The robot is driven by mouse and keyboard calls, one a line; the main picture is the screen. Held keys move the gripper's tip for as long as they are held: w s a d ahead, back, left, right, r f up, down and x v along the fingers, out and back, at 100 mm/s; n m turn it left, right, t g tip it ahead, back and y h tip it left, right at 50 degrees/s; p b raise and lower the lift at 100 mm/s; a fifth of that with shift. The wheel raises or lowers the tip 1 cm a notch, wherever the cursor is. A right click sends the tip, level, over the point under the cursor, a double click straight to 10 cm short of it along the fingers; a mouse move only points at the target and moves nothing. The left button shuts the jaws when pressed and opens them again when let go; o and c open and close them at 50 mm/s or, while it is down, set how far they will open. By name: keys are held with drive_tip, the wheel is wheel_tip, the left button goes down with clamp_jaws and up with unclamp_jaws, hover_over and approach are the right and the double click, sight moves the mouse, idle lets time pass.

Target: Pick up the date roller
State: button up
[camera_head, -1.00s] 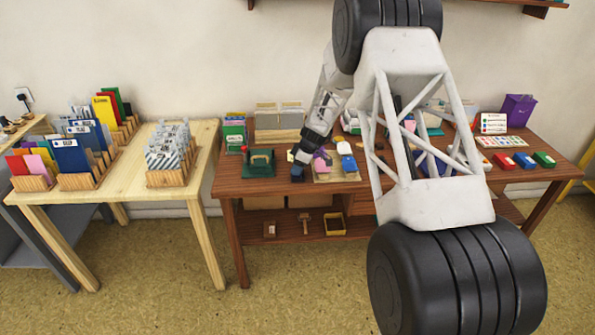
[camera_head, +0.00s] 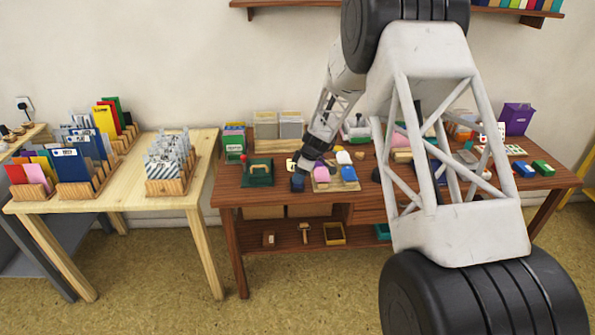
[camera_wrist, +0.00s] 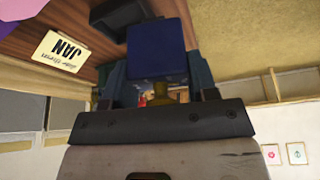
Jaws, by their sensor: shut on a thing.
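The date roller shows as a dark blue block (camera_wrist: 160,48) in the wrist view, between my two finger tips. My gripper (camera_wrist: 158,82) is shut on it, and a small brownish-gold part shows between the fingers below the block. In the head view the blue block (camera_head: 298,184) is at the end of my gripper (camera_head: 301,172), near the front edge of the brown table (camera_head: 234,193). I cannot tell how far it is above the tabletop. Its lower side is hidden.
A cream card reading JAN (camera_wrist: 60,52) lies close by. The lower shelf (camera_head: 288,240) holds small items.

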drive_tip(key=s+d+r, duration=0.1)
drive_tip(key=s, duration=1)
drive_tip(key=shift+s+d, duration=0.25)
drive_tip(key=shift+s, duration=0.1)
drive_tip(key=o, duration=0.5)
drive_tip(key=c, duration=0.4)
drive_tip(key=w+d+r, duration=0.1)
drive_tip(key=w+d, duration=0.1)
drive_tip(key=w, duration=0.7)
drive_tip(key=w+d+r, duration=0.2)
drive_tip(key=w+d, duration=0.1)
drive_tip(key=w, duration=0.6)
drive_tip(key=w+d+r, duration=0.2)
drive_tip(key=w+d, duration=0.1)
drive_tip(key=w, duration=0.6)
drive_tip(key=shift+w+r, duration=0.15)
drive_tip(key=shift+w, duration=0.05)
